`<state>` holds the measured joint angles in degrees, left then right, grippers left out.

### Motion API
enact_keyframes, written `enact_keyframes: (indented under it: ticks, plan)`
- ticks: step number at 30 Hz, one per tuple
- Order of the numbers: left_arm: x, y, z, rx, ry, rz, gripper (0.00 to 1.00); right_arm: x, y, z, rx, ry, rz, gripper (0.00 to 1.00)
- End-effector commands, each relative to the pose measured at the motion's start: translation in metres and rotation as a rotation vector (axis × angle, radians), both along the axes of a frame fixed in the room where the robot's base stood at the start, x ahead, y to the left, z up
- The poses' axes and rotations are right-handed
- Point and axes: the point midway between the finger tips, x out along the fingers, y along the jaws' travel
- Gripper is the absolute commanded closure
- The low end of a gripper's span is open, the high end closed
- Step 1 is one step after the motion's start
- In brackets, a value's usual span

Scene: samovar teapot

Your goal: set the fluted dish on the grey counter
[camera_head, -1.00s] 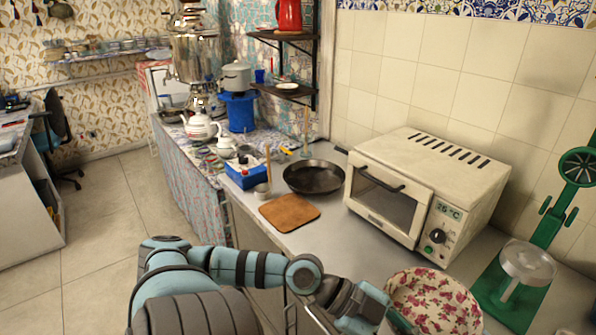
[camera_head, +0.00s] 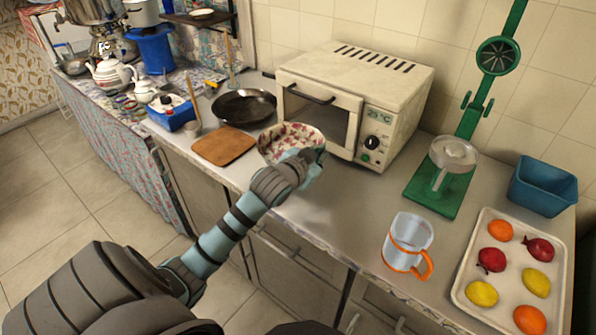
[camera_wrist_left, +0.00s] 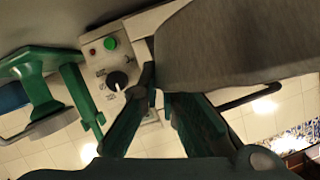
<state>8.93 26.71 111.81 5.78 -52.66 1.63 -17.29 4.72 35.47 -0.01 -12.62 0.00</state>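The fluted dish (camera_head: 289,137), pale with red flowers inside, shows in the head view in front of the oven's left part, beside the cutting board. My left gripper (camera_head: 308,165) is at its near right rim. In the left wrist view the fingers (camera_wrist_left: 160,97) close together at the edge of a large grey, shaded surface, which looks like the dish's outer wall (camera_wrist_left: 240,50). The dish is over the grey counter (camera_head: 345,215); I cannot tell whether its base touches it. My right gripper is not in view.
The white oven (camera_head: 350,95) stands behind the dish. A black pan (camera_head: 243,107) and a brown cutting board (camera_head: 223,146) lie to the left. A glass mug (camera_head: 408,240), green juicer (camera_head: 445,175) and fruit tray (camera_head: 462,297) are to the right. Counter before the oven is clear.

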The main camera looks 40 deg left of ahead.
Motion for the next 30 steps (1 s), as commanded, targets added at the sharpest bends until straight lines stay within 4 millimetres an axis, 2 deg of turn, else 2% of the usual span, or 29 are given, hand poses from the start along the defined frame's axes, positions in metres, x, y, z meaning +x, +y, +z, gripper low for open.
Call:
enact_keyframes:
  ticks: [1, 3, 12, 18, 21, 23, 30]
  plan:
    - [-0.001, 0.0, -0.017, -0.002, 0.006, 0.006, 1.0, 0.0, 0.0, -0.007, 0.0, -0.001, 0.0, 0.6]
    - [-0.001, 0.001, -0.035, 0.0, 0.006, 0.005, 1.0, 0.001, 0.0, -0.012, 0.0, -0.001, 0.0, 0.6]
    - [-0.001, 0.0, -0.088, 0.002, 0.004, 0.003, 1.0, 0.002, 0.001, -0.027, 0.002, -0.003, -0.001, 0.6]
    - [-0.001, 0.0, -0.09, 0.003, 0.003, 0.001, 1.0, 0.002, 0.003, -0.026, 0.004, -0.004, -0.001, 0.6]
    - [-0.001, 0.0, -0.09, 0.003, 0.004, 0.001, 0.82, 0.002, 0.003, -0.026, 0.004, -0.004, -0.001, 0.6]
    - [-0.001, 0.0, -0.09, 0.003, 0.004, 0.001, 0.75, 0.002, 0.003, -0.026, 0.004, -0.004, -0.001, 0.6]
    - [-0.001, 0.0, -0.089, 0.003, 0.003, 0.001, 0.75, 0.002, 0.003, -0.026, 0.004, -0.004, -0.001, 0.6]
